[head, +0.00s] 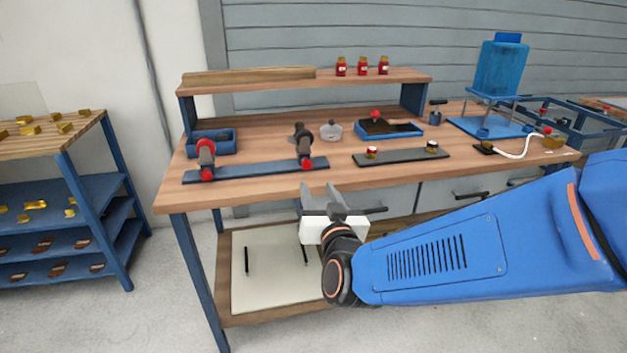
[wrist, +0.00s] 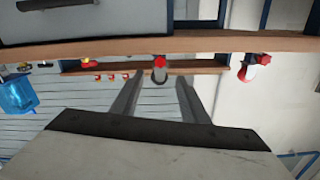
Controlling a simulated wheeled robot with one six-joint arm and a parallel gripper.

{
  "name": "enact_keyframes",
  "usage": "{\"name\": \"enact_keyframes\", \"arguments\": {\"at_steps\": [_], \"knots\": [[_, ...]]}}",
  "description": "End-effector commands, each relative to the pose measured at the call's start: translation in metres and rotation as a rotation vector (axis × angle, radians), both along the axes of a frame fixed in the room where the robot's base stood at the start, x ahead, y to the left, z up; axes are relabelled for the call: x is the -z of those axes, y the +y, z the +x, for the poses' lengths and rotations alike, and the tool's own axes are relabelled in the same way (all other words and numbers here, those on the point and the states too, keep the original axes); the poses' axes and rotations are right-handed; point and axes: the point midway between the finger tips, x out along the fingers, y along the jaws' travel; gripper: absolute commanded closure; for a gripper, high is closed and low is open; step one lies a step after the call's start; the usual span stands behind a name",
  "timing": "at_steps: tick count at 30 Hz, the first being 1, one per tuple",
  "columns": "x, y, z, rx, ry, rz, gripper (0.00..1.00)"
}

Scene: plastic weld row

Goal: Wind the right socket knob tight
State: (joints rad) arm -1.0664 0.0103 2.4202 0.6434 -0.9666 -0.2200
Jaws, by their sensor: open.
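A blue rail (head: 254,173) lies along the front of the workbench and carries two sockets. The right socket (head: 302,140) is dark, with a red knob (head: 307,163) at its front. The left socket (head: 206,150) has a red upper part and its own red knob (head: 207,174). My gripper (head: 321,192) is open and empty, in front of the bench edge and below the right socket. In the upside-down wrist view, the right knob (wrist: 160,62) shows ahead, between the open fingers (wrist: 160,80) and apart from them. The knob's exact turn cannot be told.
A dark strip (head: 402,157) with two small fittings lies to the right of the rail. Behind are a grey dome-shaped item (head: 331,131), a blue tray (head: 389,133) and a raised shelf (head: 360,77) with red jars. The workbench front edge (head: 440,180) lies close to my gripper.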

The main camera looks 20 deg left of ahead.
Motion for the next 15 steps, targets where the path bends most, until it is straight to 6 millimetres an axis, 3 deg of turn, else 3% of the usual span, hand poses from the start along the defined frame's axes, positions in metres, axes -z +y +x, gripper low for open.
{"name": "enact_keyframes", "arguments": {"at_steps": [6,15], "knots": [[0.0,-0.021,-0.035,-0.003,0.0,0.0,0.59],[0.0,-0.035,-0.056,0.0,-0.001,0.001,0.59]]}}
